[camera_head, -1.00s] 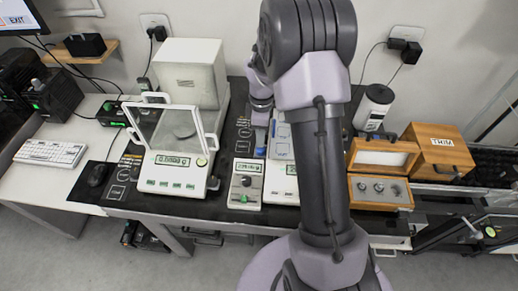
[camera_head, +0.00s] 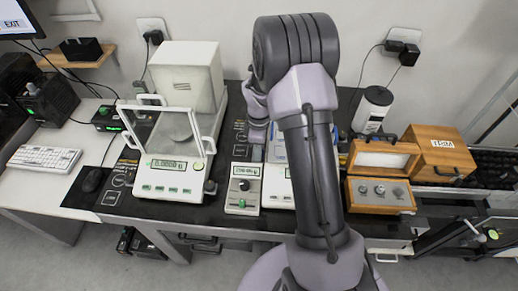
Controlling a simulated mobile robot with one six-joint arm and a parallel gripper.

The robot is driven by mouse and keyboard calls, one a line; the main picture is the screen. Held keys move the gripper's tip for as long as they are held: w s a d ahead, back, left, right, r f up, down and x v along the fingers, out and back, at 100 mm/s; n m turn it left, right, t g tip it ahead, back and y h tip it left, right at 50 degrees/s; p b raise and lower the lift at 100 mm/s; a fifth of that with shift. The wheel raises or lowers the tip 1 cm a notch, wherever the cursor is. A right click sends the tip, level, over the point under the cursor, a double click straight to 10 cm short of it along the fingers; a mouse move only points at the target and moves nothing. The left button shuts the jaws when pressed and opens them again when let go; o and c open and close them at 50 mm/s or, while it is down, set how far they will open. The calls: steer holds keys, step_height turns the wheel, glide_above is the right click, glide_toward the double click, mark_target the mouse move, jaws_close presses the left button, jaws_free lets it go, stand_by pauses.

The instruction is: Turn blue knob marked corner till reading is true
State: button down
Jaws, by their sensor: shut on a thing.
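My gripper (camera_head: 257,142) points down at the back of the middle instruments, partly hidden by my own wrist and arm. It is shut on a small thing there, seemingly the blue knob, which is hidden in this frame. A grey instrument with a display, a black knob and a green button (camera_head: 243,188) stands just in front. A pale instrument with a blue-marked panel (camera_head: 279,180) is beside it, partly behind my arm. The large white balance (camera_head: 173,176) with a glass shield is on the left. The digits on the displays are too small to read surely.
An open wooden weight box (camera_head: 380,207) and a wooden case marked TRIM (camera_head: 441,150) stand right of my arm. A white canister (camera_head: 372,110) is behind them. A keyboard (camera_head: 44,158) and mouse (camera_head: 92,179) lie at left. The dark bench's front edge is clear.

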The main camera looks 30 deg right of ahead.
steer(key=shift+m, duration=1.1)
steer(key=c, duration=1.3)
jaws_free()
steer(key=shift+c, duration=0.2)
step_height(320, 180, up, 18)
steer(key=p, duration=0.6)
steer(key=shift+f, duration=0.25)
